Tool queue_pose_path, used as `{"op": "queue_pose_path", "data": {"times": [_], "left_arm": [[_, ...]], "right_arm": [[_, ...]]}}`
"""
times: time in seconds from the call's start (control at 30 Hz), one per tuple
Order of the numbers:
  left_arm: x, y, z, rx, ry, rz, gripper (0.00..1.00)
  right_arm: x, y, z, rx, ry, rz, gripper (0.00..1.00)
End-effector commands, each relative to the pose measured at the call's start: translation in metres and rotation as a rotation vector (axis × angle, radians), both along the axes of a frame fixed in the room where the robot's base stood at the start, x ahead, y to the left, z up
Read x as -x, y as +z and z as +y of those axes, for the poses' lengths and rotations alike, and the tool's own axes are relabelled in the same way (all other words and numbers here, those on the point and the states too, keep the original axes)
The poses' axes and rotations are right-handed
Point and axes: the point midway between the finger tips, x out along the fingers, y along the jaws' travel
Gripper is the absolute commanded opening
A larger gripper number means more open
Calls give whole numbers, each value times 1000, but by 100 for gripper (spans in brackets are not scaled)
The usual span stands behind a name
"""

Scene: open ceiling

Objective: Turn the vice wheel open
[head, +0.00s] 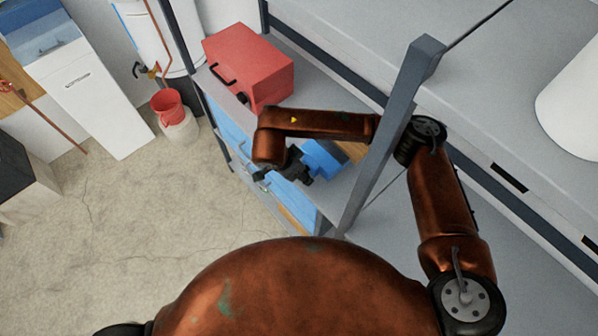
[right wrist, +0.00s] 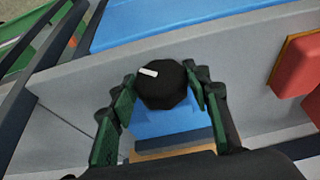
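The vice (head: 322,158) is a blue block on the grey shelf; my right arm partly covers it in the head view. Its wheel (right wrist: 162,86) is a black round knob with a white mark at its upper left, in the middle of the right wrist view. My right gripper (head: 290,172) is at the near side of the vice. In the right wrist view its green-padded fingers (right wrist: 162,88) flank the wheel closely, one on each side. Whether both pads touch it cannot be told. The blue vice body (right wrist: 170,122) shows below the wheel. My left gripper is out of view.
A red toolbox (head: 250,65) stands on the shelf (head: 318,95), left of and behind the vice. A grey upright post (head: 385,135) stands close to my right arm. A white cylinder (head: 575,105) is at the far right. The concrete floor (head: 110,230) at left is open.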

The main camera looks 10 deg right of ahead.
Motion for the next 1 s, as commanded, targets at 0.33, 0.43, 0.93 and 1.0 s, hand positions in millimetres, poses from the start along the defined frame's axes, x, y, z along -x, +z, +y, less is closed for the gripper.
{"op": "queue_pose_path", "data": {"times": [0.33, 0.43, 0.93, 1.0], "left_arm": [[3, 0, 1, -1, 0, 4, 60], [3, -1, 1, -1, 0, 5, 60], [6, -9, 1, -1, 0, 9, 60], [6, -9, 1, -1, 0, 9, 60]], "right_arm": [[0, 0, 0, 1, 1, 1, 19], [0, 0, 1, 6, 1, 7, 18], [0, 0, 1, 74, 1, 104, 18], [1, 0, 1, 74, 1, 105, 43]]}}
